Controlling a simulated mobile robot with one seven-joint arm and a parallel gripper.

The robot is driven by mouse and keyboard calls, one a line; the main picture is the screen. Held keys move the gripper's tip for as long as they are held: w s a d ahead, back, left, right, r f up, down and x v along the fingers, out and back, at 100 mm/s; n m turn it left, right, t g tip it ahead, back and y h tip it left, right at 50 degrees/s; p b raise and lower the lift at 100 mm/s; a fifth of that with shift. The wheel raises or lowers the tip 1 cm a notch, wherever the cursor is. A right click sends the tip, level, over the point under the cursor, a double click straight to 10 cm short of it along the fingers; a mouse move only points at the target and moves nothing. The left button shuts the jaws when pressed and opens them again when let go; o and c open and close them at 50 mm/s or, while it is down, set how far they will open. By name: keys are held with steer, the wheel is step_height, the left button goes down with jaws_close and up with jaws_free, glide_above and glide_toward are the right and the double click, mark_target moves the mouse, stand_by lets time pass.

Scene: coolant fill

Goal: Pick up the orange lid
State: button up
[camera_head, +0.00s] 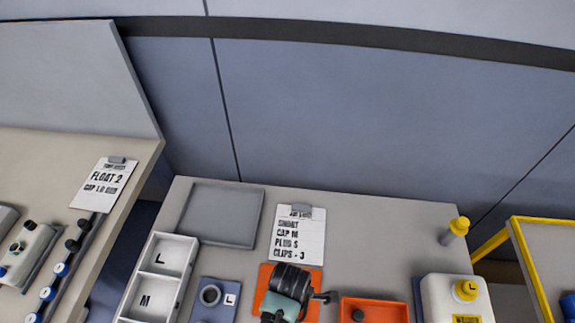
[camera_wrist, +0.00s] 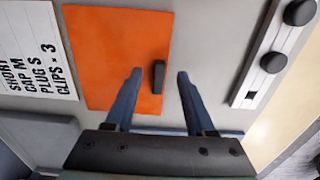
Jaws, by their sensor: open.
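The orange lid (camera_wrist: 100,60) is a flat orange rectangle lying on the grey bench, with a black upright handle (camera_wrist: 158,77) near one edge. In the head view the lid (camera_head: 264,281) shows partly from under my arm. My gripper (camera_wrist: 160,75) is open, one finger on each side of the handle in the wrist view, with visible gaps. I cannot tell whether the fingertips are level with the handle or above it. In the head view my gripper (camera_head: 290,282) covers the middle of the lid, and its fingertips are hidden.
A clipboard (camera_head: 299,235) lies beyond the lid. A grey tray (camera_head: 220,215) and white L/M bin (camera_head: 187,241) are to the left. An orange box (camera_head: 392,313) and a white jug with a yellow cap (camera_head: 437,290) are to the right. A light strip with black knobs (camera_wrist: 247,97) lies nearby.

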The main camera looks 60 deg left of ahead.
steer(key=shift+f, duration=0.75)
steer(key=shift+c, duration=0.3)
jaws_close()
